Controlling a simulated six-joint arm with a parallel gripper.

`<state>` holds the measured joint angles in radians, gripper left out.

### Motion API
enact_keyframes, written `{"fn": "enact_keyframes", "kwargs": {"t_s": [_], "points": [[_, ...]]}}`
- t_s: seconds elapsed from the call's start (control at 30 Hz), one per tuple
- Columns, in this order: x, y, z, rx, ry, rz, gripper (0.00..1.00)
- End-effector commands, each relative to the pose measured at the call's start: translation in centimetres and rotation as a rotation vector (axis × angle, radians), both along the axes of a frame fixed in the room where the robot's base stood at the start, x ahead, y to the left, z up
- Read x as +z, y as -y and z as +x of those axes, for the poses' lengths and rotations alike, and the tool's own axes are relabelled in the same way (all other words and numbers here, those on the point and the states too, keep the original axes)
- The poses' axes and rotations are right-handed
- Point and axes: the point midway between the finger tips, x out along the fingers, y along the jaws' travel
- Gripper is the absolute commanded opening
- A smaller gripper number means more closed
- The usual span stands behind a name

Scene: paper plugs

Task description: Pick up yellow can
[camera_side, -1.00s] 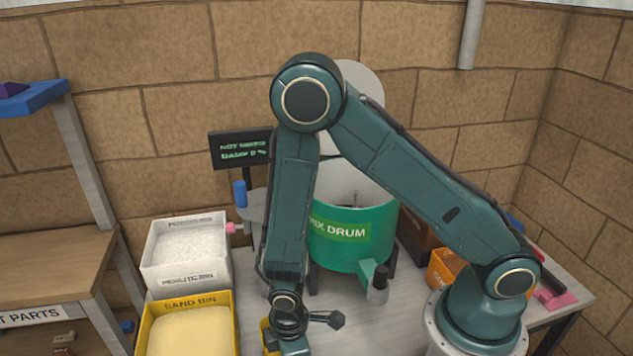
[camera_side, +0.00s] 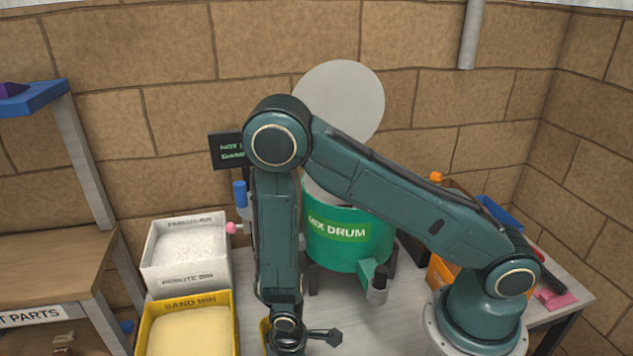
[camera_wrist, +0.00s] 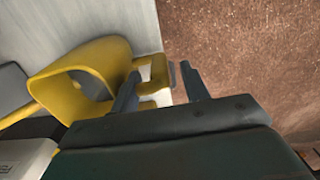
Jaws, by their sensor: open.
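The yellow can (camera_wrist: 85,62) lies in the upper left of the wrist view, with a wide open mouth and a yellow loop like a handle on its right side. My gripper (camera_wrist: 160,71) is open, and its two dark fingers stand on either side of that loop. I cannot tell whether they touch it. In the side view only a yellow sliver of the can (camera_side: 265,334) shows at the bottom, mostly hidden by my wrist. The fingertips are out of sight there.
The yellow sand bin (camera_side: 227,316) and the white perlite bin (camera_side: 224,266) stand left of my arm. The green mix drum (camera_side: 345,250) stands behind it. The table edge lies close to the can, with brown floor (camera_wrist: 245,50) beyond.

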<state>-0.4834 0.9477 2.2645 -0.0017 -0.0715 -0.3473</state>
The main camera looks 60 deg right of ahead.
Motion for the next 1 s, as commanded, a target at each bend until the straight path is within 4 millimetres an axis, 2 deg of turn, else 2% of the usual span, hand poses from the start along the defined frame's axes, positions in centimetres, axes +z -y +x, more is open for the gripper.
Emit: {"fn": "enact_keyframes", "kwargs": {"t_s": [0.2,0.67,0.77,0.9,1.0], "points": [[-0.75,0.04,-0.05,0.0,-0.001,0.001,0.45],[-0.72,0.02,-0.03,0.0,-0.001,0.001,0.45],[-0.72,0.02,-0.03,0.0,-0.001,0.001,0.3],[-0.72,0.02,-0.03,0.0,-0.001,0.001,0.02],[-0.7,0.02,-0.01,0.0,0.0,0.001,0.0]]}}
